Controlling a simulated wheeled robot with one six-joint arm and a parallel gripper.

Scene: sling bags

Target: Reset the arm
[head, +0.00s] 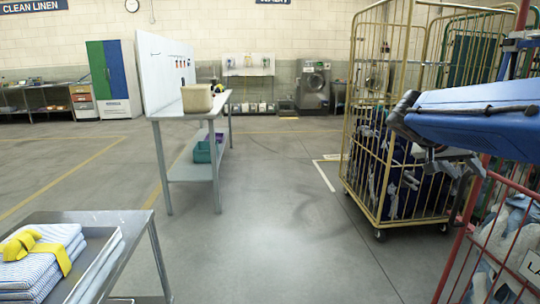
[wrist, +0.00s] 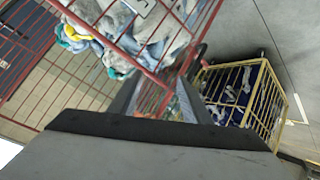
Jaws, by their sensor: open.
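My arm reaches in from the right in the head view, with a blue link in front of the cage trolleys. My gripper is clearest in the wrist view (wrist: 158,94), where two dark fingers stand apart with no object held between them. Beyond them is a red wire cage (wrist: 100,62) holding pale, crumpled textiles (wrist: 135,28). A yellow cage trolley (wrist: 262,108) with dark blue and white contents also shows there. In the head view the arm partly hides both the yellow cage trolley (head: 352,150) and the red cage (head: 462,232).
A steel table (head: 135,222) with striped folded linen (head: 40,262) and a yellow strap stands at the near left. A bench (head: 190,172) with a beige bin (head: 197,98) stands behind it. The middle floor is clear.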

